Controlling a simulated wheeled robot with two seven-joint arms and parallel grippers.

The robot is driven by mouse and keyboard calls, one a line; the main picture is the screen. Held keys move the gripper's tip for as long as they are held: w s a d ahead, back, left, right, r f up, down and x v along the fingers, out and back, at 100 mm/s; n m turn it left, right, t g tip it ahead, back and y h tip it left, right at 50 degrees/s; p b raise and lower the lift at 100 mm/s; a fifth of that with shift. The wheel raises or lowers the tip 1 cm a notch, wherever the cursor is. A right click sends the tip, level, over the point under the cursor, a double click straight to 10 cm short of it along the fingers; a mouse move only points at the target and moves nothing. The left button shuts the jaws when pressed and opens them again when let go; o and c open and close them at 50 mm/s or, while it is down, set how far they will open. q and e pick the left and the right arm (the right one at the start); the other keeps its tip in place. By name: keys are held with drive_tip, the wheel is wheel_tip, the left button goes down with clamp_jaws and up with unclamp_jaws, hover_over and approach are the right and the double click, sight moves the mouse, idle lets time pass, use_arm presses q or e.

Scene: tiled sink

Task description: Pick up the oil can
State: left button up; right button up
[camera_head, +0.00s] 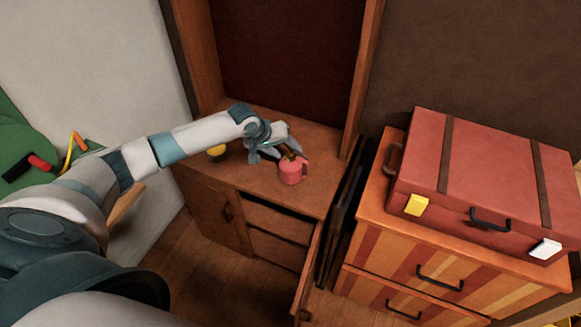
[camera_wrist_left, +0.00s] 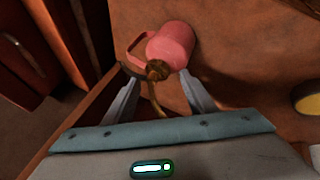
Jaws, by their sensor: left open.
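The oil can (camera_head: 292,171) is a small pink-red can with a handle and a brown spout. It stands on the wooden cabinet top near its right side. In the left wrist view the can (camera_wrist_left: 172,45) lies just beyond the fingertips, its brown spout (camera_wrist_left: 157,72) reaching back between the fingers. My left gripper (camera_head: 282,146) is open above and beside the can. In the left wrist view its two fingers (camera_wrist_left: 163,82) stand apart on either side of the spout. I cannot tell whether they touch it. My right gripper is not in view.
A yellow round object (camera_head: 216,150) sits on the cabinet top (camera_head: 320,190) to the left. An open cabinet door (camera_head: 308,272) hangs below the front. A red suitcase (camera_head: 480,180) lies on a striped chest (camera_head: 400,275) at right.

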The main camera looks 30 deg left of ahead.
use_arm(q)
clamp_jaws()
drive_tip(key=shift+r, duration=0.15)
idle(0.4)
drive_tip(key=shift+r+b, duration=0.35)
drive_tip(key=shift+r, duration=0.15)
drive_tip(key=shift+r+b, duration=0.45)
drive_tip(key=shift+r, duration=0.9)
drive_tip(key=w+d+r+b, duration=0.2)
drive_tip(key=d+r, duration=0.5)
drive_tip(key=d, duration=0.4)
drive_tip(key=shift+d+b, duration=0.25)
drive_tip(key=shift+b, duration=0.4)
drive_tip(key=shift+r, duration=0.1)
